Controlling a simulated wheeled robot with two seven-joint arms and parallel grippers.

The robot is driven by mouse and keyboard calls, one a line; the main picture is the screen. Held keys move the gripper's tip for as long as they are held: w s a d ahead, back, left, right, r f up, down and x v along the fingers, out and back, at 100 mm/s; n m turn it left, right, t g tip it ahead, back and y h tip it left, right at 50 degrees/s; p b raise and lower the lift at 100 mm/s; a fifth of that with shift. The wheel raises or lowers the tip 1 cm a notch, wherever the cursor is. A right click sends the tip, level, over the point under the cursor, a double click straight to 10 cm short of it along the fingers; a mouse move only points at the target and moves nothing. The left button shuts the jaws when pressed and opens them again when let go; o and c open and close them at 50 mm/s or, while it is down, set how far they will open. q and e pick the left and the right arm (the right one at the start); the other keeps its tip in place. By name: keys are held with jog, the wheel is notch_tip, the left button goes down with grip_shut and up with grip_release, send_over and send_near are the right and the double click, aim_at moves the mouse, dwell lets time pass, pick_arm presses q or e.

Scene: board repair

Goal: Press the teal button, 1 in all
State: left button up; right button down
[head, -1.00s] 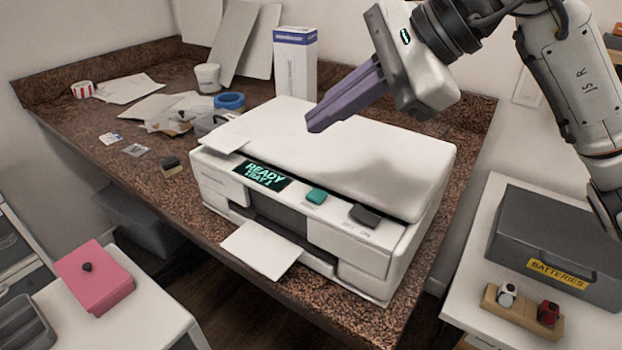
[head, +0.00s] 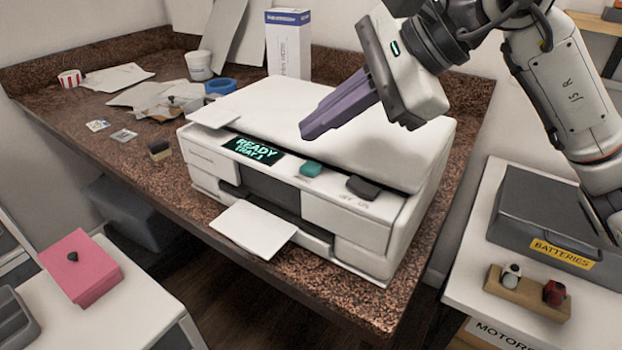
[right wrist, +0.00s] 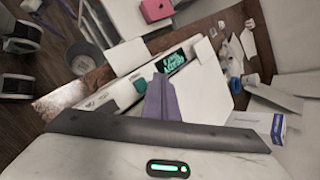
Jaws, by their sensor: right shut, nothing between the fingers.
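The teal button (head: 310,169) sits on the front panel of a white printer (head: 365,150), between the lit display (head: 253,151) reading READY TRAY 1 and a dark grey switch (head: 363,187). It also shows in the right wrist view (right wrist: 140,85), just left of the fingertips. My right gripper (head: 305,131) has purple fingers, shut and empty. In the head view it is above the printer's lid, up-image from the button and apart from it. In the right wrist view the fingers (right wrist: 159,80) point toward the front panel. My left gripper is not in view.
The printer stands on a brown speckled counter (head: 130,165) with papers, cups and a tall white box (head: 288,45) behind. A pink box (head: 80,267) is on a white table at left. A grey batteries case (head: 550,215) stands at right.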

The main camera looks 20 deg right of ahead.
aim_at(311, 169)
jog(key=shift+f+b, duration=0.4)
jog(key=shift+f, duration=0.55)
jog(key=shift+f+b, duration=0.3)
jog(key=shift+f, duration=0.05)
dwell(0.9)
jog(key=shift+f+b, duration=0.5)
